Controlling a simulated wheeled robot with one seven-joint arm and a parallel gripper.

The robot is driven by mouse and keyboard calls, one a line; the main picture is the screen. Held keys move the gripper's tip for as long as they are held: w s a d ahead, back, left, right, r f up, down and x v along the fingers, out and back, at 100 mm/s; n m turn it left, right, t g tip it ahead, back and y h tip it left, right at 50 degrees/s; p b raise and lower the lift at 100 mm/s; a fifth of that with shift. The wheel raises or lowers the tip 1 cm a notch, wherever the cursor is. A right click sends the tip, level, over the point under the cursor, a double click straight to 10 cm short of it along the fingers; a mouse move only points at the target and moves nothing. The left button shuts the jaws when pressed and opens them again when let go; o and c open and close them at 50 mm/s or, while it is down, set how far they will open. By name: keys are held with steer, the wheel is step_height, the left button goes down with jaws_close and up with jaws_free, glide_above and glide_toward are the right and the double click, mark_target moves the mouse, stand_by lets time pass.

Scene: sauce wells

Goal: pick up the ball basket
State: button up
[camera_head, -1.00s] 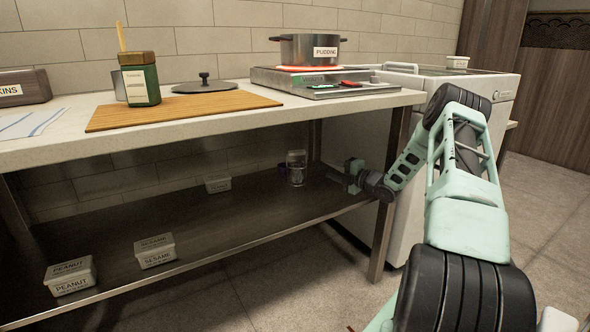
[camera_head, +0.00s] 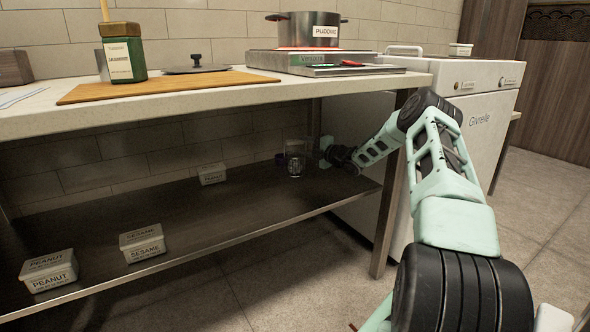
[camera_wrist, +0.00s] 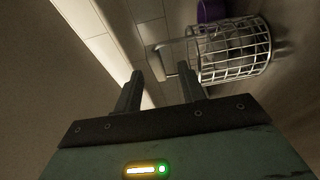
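The ball basket (camera_wrist: 236,53) is a small wire basket with a handle (camera_wrist: 172,45); in the wrist view it stands ahead and right of my gripper (camera_wrist: 158,84). The two fingers are apart with nothing between them. The handle end is just beyond the right finger; I cannot tell whether they touch. In the head view the basket (camera_head: 295,163) stands at the right end of the lower shelf, and my gripper (camera_head: 322,152) is close to its right side. What lies inside the basket is too dark to tell.
A purple object (camera_wrist: 211,10) is beside the basket. The lower shelf (camera_head: 225,205) also holds a peanut box (camera_head: 48,271), a sesame box (camera_head: 142,242) and a box (camera_head: 212,174) near the back wall. The tabletop (camera_head: 225,98) is close above my arm, and a table leg (camera_head: 386,225) stands right.

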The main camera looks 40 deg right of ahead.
mark_target(296, 144)
steer(key=w+b, duration=0.2)
steer(key=w, duration=0.1)
steer(key=w+b, duration=0.1)
steer(key=shift+w+a+r, duration=0.1)
steer(key=shift+w+a, duration=0.25)
steer(key=shift+w, duration=0.05)
steer(key=shift+w+r, duration=0.15)
steer(key=shift+w, duration=0.1)
jaws_close()
